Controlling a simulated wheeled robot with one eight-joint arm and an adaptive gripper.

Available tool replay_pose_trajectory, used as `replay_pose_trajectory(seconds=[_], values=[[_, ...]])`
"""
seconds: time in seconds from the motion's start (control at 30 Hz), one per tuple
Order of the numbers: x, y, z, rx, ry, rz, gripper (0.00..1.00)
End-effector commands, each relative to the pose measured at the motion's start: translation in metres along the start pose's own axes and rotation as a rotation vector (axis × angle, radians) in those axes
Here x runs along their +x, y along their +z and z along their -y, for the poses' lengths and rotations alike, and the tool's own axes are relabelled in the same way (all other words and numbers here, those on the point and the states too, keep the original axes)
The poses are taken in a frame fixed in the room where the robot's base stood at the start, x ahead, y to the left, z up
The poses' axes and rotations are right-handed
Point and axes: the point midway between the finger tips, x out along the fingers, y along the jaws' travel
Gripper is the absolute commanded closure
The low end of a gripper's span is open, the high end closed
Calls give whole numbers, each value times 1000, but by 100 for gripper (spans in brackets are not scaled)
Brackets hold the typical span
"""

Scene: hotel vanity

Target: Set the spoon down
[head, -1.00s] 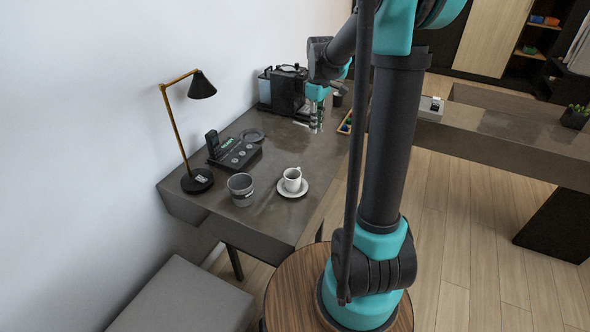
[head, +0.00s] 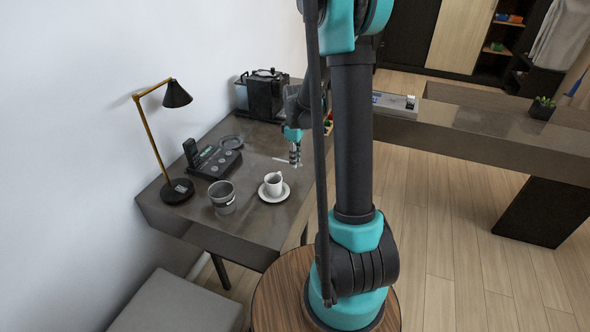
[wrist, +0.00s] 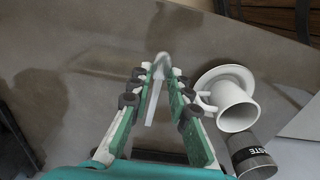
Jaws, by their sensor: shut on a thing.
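My gripper (head: 295,158) is low over the dark desk (head: 256,226), just behind and right of the white cup (head: 273,184) on its saucer (head: 272,197). In the wrist view, my gripper (wrist: 157,82) is shut on a pale, slim spoon (wrist: 151,112). The spoon lies between the finger pads, its bent end showing past the fingertips. I cannot tell whether it touches the desk. The cup (wrist: 236,106) and saucer (wrist: 233,72) are right of the fingers in the wrist view, close beside them.
A grey waste bin (head: 222,199) stands left of the cup. A phone (head: 212,160), black lamp (head: 176,190), dark round dish (head: 231,143) and coffee machine (head: 263,98) stand along the wall side. Bare desk shows between the dish and my gripper.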

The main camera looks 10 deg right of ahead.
Motion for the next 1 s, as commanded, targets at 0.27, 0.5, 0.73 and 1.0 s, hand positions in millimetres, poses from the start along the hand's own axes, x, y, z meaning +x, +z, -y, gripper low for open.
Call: replay_pose_trajectory(seconds=[0.27, 0.5, 0.73, 1.0], values=[[25, 0, 0, 0, 0, 0, 98], [48, 1, 0, 0, 0, 0, 98], [48, 1, 0, 0, 0, 0, 98], [53, 1, 0, 0, 0, 0, 77]])
